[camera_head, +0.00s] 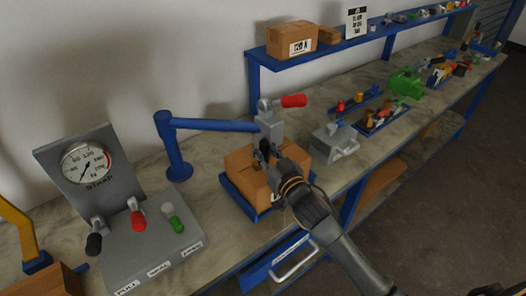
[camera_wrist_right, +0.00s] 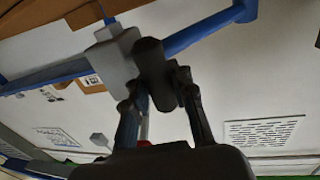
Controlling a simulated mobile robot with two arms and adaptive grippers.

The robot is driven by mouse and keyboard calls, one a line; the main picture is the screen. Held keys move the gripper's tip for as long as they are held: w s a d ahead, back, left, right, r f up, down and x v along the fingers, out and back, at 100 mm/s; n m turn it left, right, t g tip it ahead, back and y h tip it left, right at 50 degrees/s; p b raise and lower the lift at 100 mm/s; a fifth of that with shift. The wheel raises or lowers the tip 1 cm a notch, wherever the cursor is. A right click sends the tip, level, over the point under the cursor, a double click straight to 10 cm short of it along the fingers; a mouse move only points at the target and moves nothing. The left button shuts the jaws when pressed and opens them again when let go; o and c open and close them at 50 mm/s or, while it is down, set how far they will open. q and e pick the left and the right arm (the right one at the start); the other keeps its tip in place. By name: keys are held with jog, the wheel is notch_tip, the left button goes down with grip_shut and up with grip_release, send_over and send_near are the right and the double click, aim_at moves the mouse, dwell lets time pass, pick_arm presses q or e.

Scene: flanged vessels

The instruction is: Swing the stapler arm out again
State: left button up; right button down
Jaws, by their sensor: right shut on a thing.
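The stapler arm is a blue swing arm (camera_head: 215,125) on a blue post (camera_head: 175,150). It reaches right to a grey stapler head (camera_head: 270,125) with a red-gripped lever (camera_head: 293,101). The head is above a cardboard box (camera_head: 240,170). The blue arm (camera_wrist_right: 205,30) shows behind. My left gripper is not in view.
A grey panel with a gauge (camera_head: 86,163) and several coloured levers stands left. A grey device (camera_head: 335,142) is close on the right of the box. A blue shelf (camera_head: 370,40) runs behind, and trays of parts (camera_head: 385,115) lie farther right. Bench surface is bare beside the blue post.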

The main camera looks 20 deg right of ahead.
aim_at(273, 127)
jog(key=shift+n+y, duration=0.3)
jog(key=shift+y, duration=0.1)
jog(key=w+d, duration=0.1)
jog(key=w, duration=0.2)
jog(key=w+d, duration=0.2)
jog(key=w, duration=0.1)
jog(key=w+d+b, duration=0.1)
jog(key=w+d, duration=0.1)
jog(key=w, duration=0.1)
jog(key=shift+w, duration=0.2)
jog(key=shift+d, duration=0.1)
jog(key=c, duration=1.1)
grip_release()
jog(key=shift+s+d, duration=0.1)
jog(key=shift+d, duration=0.25)
jog(key=shift+s, duration=0.1)
jog(key=shift+s+a, duration=0.2)
jog(key=shift+s, duration=0.05)
jog(key=v, duration=1.1)
jog(key=shift+s+d, duration=0.25)
jog(key=shift+d, duration=0.05)
jog(key=shift+r, duration=0.1)
jog(key=shift+c, duration=0.4)
